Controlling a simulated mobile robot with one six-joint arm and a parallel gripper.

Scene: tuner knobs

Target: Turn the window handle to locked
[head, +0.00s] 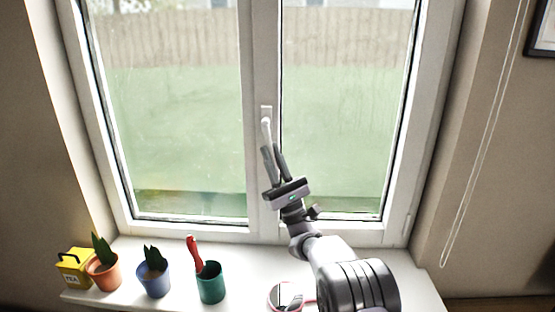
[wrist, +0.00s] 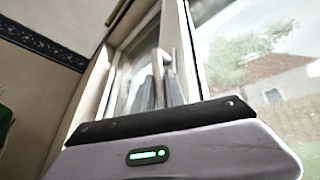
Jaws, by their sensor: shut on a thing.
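The white window handle (head: 266,127) is on the middle frame of the window, below the top of its small plate. Its lever points down, tilted slightly to the right. My gripper (head: 271,147) reaches up from below, with its two dark fingers shut on the lever's lower part. In the wrist view the handle (wrist: 166,58) runs down between the fingers of my gripper (wrist: 163,82). The lever's lower end is mostly hidden by the fingers.
The sill (head: 240,262) below holds a yellow tea tin (head: 75,268), an orange plant pot (head: 104,274), a blue plant pot (head: 153,281), a green pot (head: 211,284) with a red-handled tool, and a round mirror-like item (head: 287,297). A blind cord (head: 487,125) hangs at right.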

